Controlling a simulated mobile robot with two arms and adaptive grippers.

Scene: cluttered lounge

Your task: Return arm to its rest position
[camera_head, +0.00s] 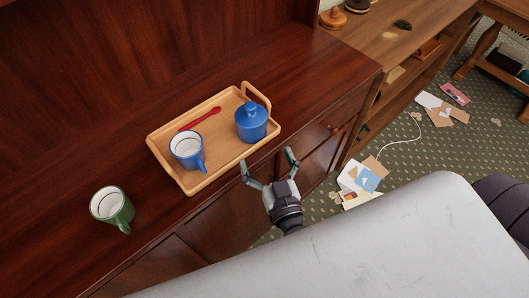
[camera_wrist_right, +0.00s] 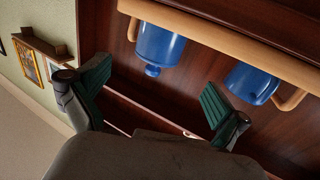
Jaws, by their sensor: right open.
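My right gripper (camera_head: 268,163) is open and empty in the head view. It is in front of the sideboard's front edge, just below the right end of the wooden tray (camera_head: 163,158). In the right wrist view its two dark green fingers (camera_wrist_right: 155,95) stand wide apart with nothing between them. The blue lidded jar (camera_wrist_right: 160,47) and the blue mug (camera_wrist_right: 250,83) show beyond the fingertips, apart from them. My left gripper is not in view.
The tray on the dark wooden sideboard (camera_head: 70,150) holds a blue jar (camera_head: 251,122), a blue mug (camera_head: 186,150) and a red spoon (camera_head: 199,119). A green mug (camera_head: 112,208) stands left of it. Papers (camera_head: 362,180) litter the carpet. A pale surface (camera_head: 400,235) fills the foreground.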

